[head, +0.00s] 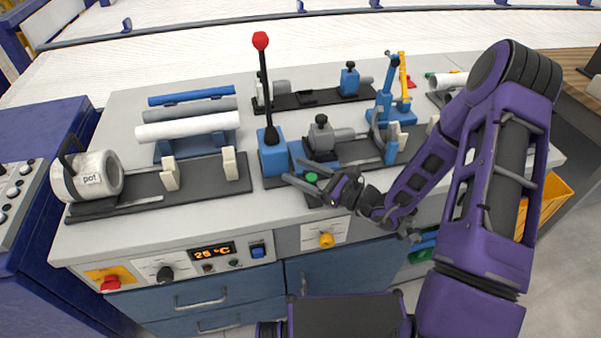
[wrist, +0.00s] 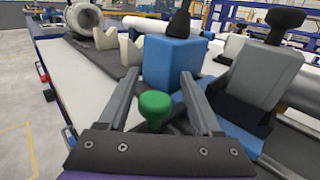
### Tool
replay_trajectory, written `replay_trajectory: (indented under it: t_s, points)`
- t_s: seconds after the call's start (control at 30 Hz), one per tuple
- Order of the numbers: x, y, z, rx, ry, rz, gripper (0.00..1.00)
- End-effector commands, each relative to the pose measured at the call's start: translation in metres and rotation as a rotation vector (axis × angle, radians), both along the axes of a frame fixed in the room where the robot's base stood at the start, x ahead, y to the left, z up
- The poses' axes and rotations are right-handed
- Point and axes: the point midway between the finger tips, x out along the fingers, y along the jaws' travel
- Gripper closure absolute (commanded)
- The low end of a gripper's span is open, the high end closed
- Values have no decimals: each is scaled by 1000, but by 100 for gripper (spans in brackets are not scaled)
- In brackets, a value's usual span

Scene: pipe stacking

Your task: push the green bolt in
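The green bolt (head: 311,178) has a round green head and sits at the front of the blue-and-grey fixture on the bench. In the wrist view the green bolt (wrist: 154,104) stands between the two fingers, with a gap on each side. My gripper (head: 292,169) is open and empty, its fingers reaching past the bolt toward the blue block (head: 272,157). In the wrist view the fingertips of my gripper (wrist: 158,75) lie in front of that blue block. The bolt's lower part is hidden.
A tall black lever with a red knob (head: 260,41) rises from the blue block. A grey clamp (head: 322,138) stands just right of it. Bare bench top (head: 150,222) lies at front left.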

Motion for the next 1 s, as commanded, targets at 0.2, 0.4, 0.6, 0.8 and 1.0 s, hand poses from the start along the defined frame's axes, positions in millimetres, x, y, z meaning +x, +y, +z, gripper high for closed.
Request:
replay_trajectory:
  t_s: [0.2, 0.4, 0.6, 0.8, 1.0]
  points:
    - [-1, 0, 0, 0, 1, 1, 34]
    - [-9, -13, -1, -1, 3, 0, 34]
    - [-33, -50, 0, -1, 3, -4, 34]
    - [-60, -92, 0, -1, 1, -4, 34]
    - [-83, -125, 0, 0, 2, -2, 34]
